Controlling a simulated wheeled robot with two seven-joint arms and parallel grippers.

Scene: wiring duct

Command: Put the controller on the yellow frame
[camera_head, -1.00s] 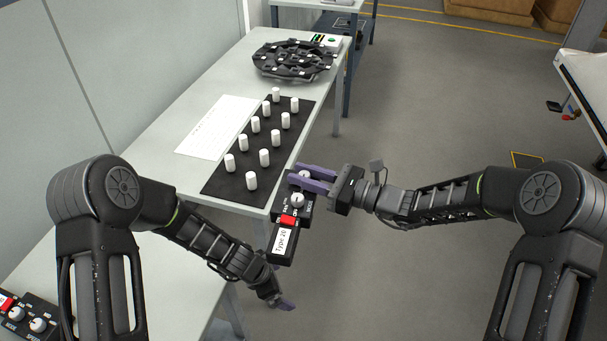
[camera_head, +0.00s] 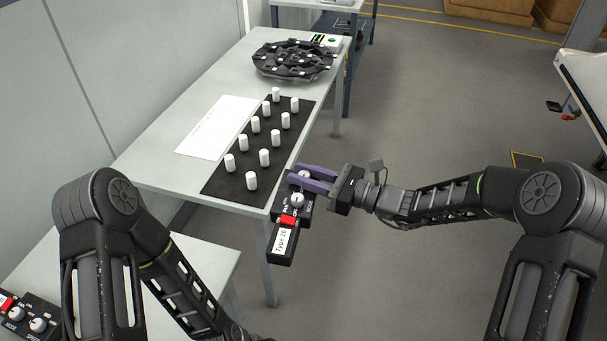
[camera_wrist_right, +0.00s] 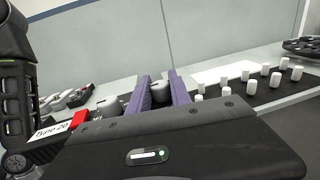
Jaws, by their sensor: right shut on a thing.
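My right gripper (camera_head: 312,178) is shut on a black controller (camera_head: 283,245) with a red switch, pale knobs and a white "Type 20" label. It holds the controller in the air just off the front right corner of the table. In the right wrist view the purple fingers (camera_wrist_right: 160,92) close around a knob, and the label (camera_wrist_right: 52,132) shows at left. My left arm reaches down to the bottom edge of the head view; its gripper is out of the picture.
A black mat (camera_head: 222,188) with several white pegs and a white sheet (camera_head: 215,125) lie on the long table (camera_head: 160,155). A round black fixture (camera_head: 293,60) stands at its far end. Another controller (camera_head: 30,318) lies on the nearer table (camera_head: 190,290).

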